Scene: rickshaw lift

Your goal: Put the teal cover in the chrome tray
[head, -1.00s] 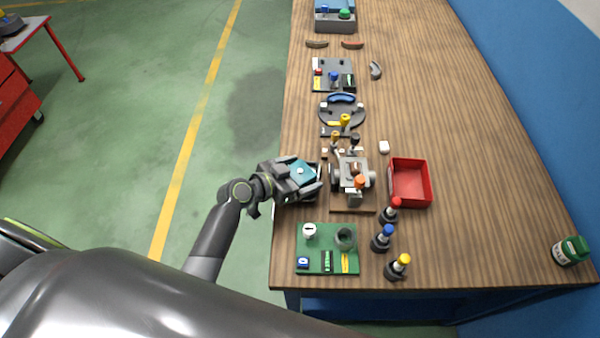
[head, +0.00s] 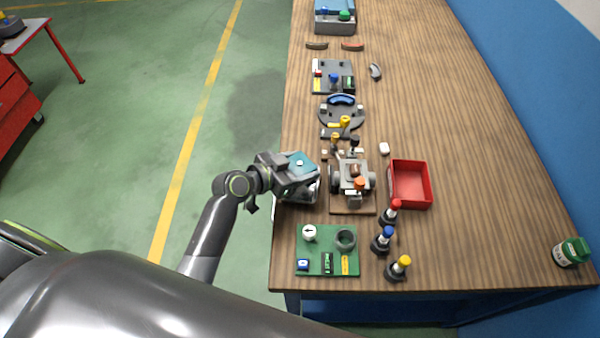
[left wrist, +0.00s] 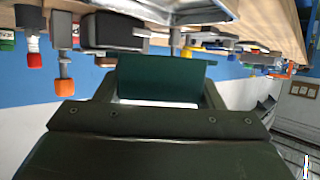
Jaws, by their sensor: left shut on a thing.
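The teal cover (head: 301,160) is a flat teal plate with a small pale knob or spot on top. My left gripper (head: 304,174) is shut on it and holds it near the table's left edge; the cover also shows between the fingers in the left wrist view (left wrist: 160,78). A shiny chrome tray (head: 312,191) shows partly below the gripper in the head view, mostly hidden by the gripper. Its bright metal edge also shows at the top of the left wrist view (left wrist: 180,10). The cover appears apart from the tray. My right gripper is not in view.
Right of the gripper stands a grey fixture with an orange knob (head: 359,187) on a brown board. A red bin (head: 410,204) lies beyond it. The table's right side is mostly clear.

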